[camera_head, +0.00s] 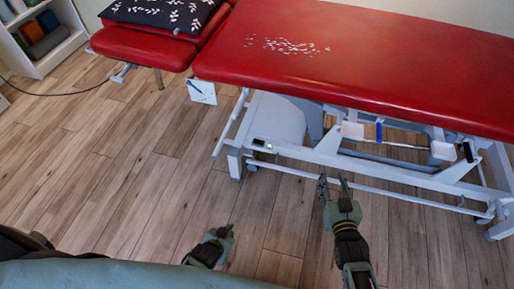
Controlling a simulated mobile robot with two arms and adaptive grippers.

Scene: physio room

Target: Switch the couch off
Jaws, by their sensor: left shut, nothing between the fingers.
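The red-topped couch (400,70) stands across the upper right of the head view on a pale metal frame. A small dark panel with a green light (266,145) sits at the left end of the frame's low beam; it looks like a switch, but its details are too small to tell. My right gripper (333,180) is open and empty, in front of the low frame, right of and nearer than the panel. My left gripper (228,230) is shut and empty, further left and nearer, over the floor and apart from the couch.
A patterned dark pillow (165,12) lies on the red head section (140,48). A white card (201,90) hangs at the couch's corner. A shelf (60,52) stands upper left, with a dark cable (60,94) on the floor nearby.

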